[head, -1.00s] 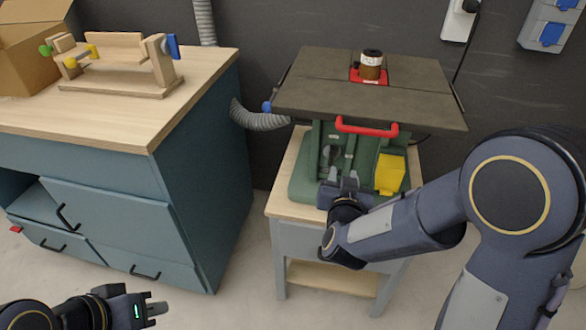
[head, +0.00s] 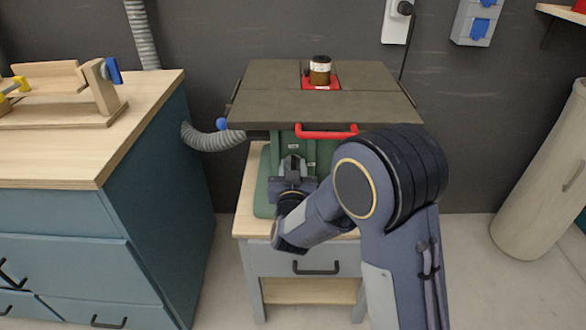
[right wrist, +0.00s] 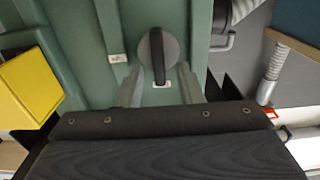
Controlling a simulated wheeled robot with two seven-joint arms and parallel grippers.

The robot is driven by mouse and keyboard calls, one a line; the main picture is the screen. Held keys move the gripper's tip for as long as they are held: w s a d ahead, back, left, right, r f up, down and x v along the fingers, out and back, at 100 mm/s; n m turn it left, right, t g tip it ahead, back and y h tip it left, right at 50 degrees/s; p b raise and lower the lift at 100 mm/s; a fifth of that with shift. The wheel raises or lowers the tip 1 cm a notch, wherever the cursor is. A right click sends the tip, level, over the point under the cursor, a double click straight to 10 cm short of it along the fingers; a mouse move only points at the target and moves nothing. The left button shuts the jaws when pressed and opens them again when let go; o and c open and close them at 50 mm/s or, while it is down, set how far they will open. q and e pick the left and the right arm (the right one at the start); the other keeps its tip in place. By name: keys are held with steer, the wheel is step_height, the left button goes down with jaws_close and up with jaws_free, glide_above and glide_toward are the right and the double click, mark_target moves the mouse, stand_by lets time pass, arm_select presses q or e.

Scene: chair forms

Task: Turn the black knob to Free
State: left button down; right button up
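The black knob (right wrist: 157,58) is a round disc with a raised bar across it, on the front of the green machine body (right wrist: 85,45). In the right wrist view its bar stands almost upright. One small white label lies just below the knob and another to its left; I cannot read either. My right gripper (right wrist: 158,82) is open, with one fingertip on each side of the knob's lower part. I cannot tell whether they touch it. In the head view the right gripper (head: 293,165) is in front of the green body below the tabletop. My left gripper is out of view.
The dark machine top (head: 260,108) with a red handle (head: 327,132) overhangs the gripper. A yellow part (right wrist: 32,88) is left in the wrist view. A blue cabinet (head: 160,200) stands left, with a grey hose (head: 205,138) between.

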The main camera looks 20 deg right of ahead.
steer(key=shift+c, duration=0.4)
jaws_close()
